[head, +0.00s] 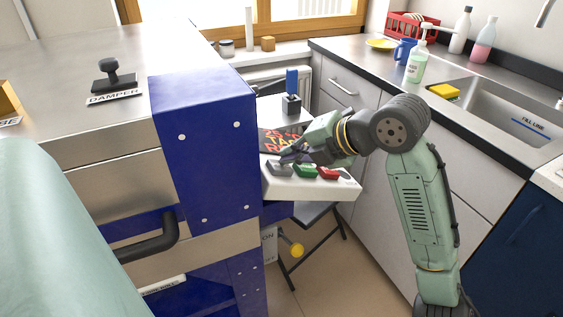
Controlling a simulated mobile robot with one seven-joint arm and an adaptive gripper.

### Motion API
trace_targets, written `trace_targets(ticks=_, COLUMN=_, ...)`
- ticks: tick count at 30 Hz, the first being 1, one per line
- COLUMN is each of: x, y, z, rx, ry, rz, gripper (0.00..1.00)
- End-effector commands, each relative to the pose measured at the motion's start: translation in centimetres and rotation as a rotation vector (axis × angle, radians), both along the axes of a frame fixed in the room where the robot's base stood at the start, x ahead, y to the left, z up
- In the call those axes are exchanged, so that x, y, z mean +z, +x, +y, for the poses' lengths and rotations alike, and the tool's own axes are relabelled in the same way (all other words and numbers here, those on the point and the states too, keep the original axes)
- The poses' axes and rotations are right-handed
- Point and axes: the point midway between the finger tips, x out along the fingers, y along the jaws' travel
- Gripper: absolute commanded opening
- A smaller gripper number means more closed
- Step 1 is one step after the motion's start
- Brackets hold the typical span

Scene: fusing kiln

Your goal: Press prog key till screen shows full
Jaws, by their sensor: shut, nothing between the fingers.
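The controller (345,188) is a white box on the right side of the blue kiln housing. Its sloping front has a grey key (279,169), a green key (306,171) and a red key (329,174). Their labels are too small to read, so I cannot tell which is prog. The dark screen (270,140) behind the keys shows red and yellow lettering, partly covered by my gripper and not readable. My gripper (284,158) is shut and empty, pointing left, with its tips at or just above the grey key. I cannot tell whether they touch it.
The blue kiln housing (205,140) stands close on the left, with a steel top carrying a damper knob (114,75) and a dark handle (150,240) in front. A blue switch (292,90) stands behind the screen. The sink counter (350,55) runs along the right.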

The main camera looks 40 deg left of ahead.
Motion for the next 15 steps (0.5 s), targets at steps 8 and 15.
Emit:
trace_targets(ticks=8, x=1.36, y=0.52, z=-0.20, rx=0.001, ry=0.000, rz=0.001, gripper=0.00)
trace_targets(ticks=15, x=1.32, y=0.55, z=-0.22, rx=0.000, ry=0.000, rz=0.000, gripper=0.00)
